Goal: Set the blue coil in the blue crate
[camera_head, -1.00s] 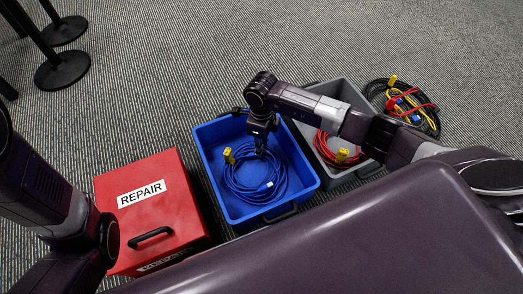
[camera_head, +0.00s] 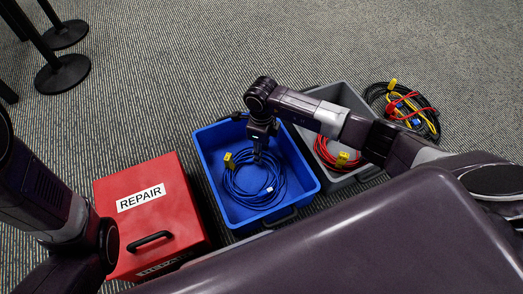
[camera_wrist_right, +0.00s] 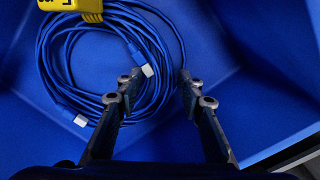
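The blue coil (camera_head: 243,192) lies on the floor of the blue crate (camera_head: 213,183), with a yellow tag on its upper left side. It also shows in the right wrist view (camera_wrist_right: 60,72), with two pale connector ends. My right gripper (camera_head: 257,157) points down into the crate over the coil's upper right part. In the right wrist view its two fingers (camera_wrist_right: 160,88) stand apart, with nothing clamped between them. The fingertips are close to the coil's right edge; whether they touch it I cannot tell. My left arm is at the left edge, and its gripper is out of view.
A grey crate (camera_head: 349,98) with a red coil (camera_head: 328,154) stands right of the blue crate. A red REPAIR box (camera_head: 185,205) stands left of it. A mixed cable pile (camera_head: 428,119) lies on the carpet at right.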

